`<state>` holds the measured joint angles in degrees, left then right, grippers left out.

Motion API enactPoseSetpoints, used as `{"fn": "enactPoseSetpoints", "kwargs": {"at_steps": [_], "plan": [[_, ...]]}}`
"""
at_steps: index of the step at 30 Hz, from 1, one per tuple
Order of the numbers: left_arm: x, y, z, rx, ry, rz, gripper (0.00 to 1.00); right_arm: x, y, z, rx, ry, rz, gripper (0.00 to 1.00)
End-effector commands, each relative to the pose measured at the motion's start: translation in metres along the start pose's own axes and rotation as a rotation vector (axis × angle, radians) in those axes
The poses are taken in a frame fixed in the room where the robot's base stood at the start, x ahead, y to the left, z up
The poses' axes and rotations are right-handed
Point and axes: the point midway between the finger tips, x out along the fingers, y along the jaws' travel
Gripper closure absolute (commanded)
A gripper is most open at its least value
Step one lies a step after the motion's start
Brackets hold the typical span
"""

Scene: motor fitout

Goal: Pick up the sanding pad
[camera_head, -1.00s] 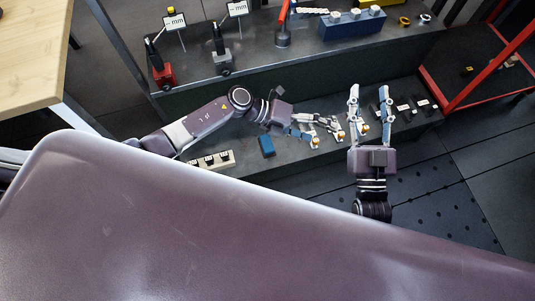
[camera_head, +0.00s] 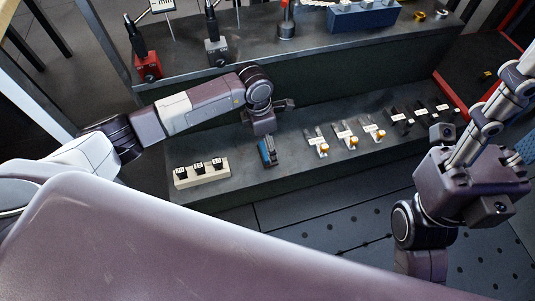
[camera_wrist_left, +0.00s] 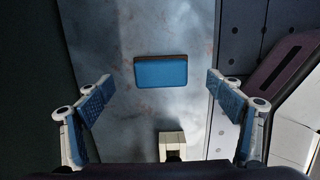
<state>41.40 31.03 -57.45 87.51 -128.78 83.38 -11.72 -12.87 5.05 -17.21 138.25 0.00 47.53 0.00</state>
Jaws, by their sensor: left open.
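The sanding pad is a blue block with a dark edge. In the left wrist view the sanding pad (camera_wrist_left: 160,72) lies flat on the grey metal shelf, ahead of and between the fingers, touching neither. My left gripper (camera_wrist_left: 155,92) is open and empty. In the head view my left gripper (camera_head: 268,148) points down over the lower shelf, and its wrist and fingers largely hide the pad there. My right gripper (camera_head: 505,95) is at the right edge, off to the side of the shelf, and its finger opening is unclear.
A pale block with several dark-topped pieces (camera_head: 201,173) stands left of my left gripper on the lower shelf (camera_head: 245,180). Several small tools (camera_head: 346,135) lie in a row to the right. The upper shelf (camera_head: 245,60) holds a red stand (camera_head: 148,66) and a blue block (camera_head: 363,16).

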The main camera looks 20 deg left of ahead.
Motion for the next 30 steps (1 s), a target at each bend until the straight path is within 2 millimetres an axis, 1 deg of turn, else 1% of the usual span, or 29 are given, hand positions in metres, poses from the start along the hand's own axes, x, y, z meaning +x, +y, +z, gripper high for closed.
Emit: {"fn": "enactPoseSetpoints", "kwargs": {"at_steps": [1, 3, 9, 12, 18, 20, 30], "plan": [[0.011, -0.001, -0.002, -0.001, 0.001, -0.002, 0.15, -0.002, 0.0, 0.0, -0.002, 0.016, -0.005, 0.6], [0.022, -0.001, -0.004, -0.001, 0.001, -0.002, 0.15, 0.0, -0.001, 0.0, -0.004, 0.035, -0.013, 0.6], [0.043, -0.002, -0.005, -0.001, -0.002, -0.003, 0.15, 0.009, -0.003, -0.001, -0.01, 0.073, -0.03, 0.6], [0.046, -0.001, -0.005, -0.001, -0.001, -0.002, 0.15, 0.011, -0.003, -0.001, -0.011, 0.078, -0.032, 0.6], [0.045, -0.001, -0.005, -0.001, -0.001, -0.002, 0.15, 0.012, -0.003, -0.001, -0.011, 0.078, -0.032, 0.6], [0.045, -0.001, -0.005, -0.001, -0.001, -0.002, 0.2, 0.012, -0.003, -0.001, -0.011, 0.077, -0.032, 0.6], [0.045, -0.001, -0.005, -0.001, -0.001, -0.002, 0.57, 0.012, -0.003, -0.001, -0.011, 0.077, -0.032, 0.6]]}}
